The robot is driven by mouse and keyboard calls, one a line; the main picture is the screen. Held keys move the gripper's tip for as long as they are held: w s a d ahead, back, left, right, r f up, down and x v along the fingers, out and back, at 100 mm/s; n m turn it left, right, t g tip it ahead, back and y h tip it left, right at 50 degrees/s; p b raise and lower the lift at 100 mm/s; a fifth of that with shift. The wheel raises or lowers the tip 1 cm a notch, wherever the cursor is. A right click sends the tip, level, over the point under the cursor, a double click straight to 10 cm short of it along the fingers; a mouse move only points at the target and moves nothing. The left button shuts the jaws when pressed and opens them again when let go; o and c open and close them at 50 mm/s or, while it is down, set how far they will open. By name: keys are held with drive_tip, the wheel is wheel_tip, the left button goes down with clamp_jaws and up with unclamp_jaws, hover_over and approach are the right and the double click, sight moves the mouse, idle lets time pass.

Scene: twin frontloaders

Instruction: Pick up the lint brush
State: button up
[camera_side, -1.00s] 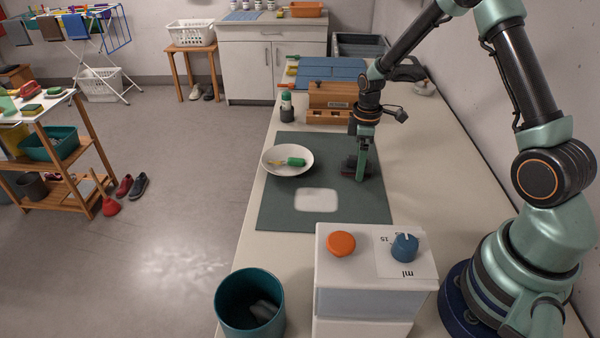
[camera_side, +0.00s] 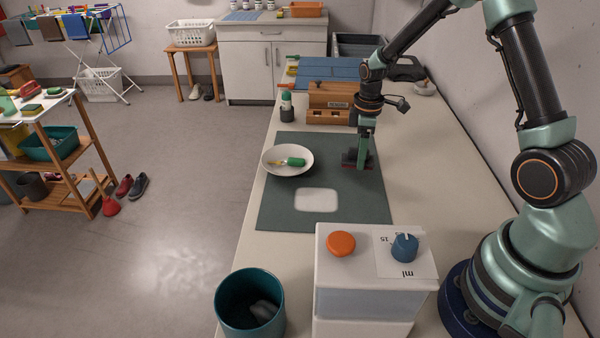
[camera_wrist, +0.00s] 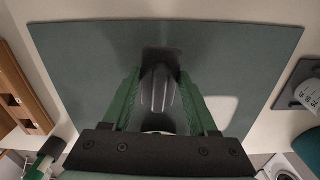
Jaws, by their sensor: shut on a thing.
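The lint brush (camera_side: 349,157) is dark, with a reddish strip along its lower side, over the right part of the green mat (camera_side: 280,210). My gripper (camera_side: 362,165) points down and is shut on it, seemingly holding it a little above the mat. In the wrist view the brush's dark grey, rounded body (camera_wrist: 160,92) lies between the two green fingers of my gripper (camera_wrist: 158,80). The wrist view does not show the brush's underside.
A wooden box (camera_side: 330,100) stands behind; a white container (camera_side: 365,290) and teal bin (camera_side: 249,305) are in front.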

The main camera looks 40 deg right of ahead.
wheel_tip(320, 180, up, 18)
drive_tip(key=shift+f, duration=0.15)
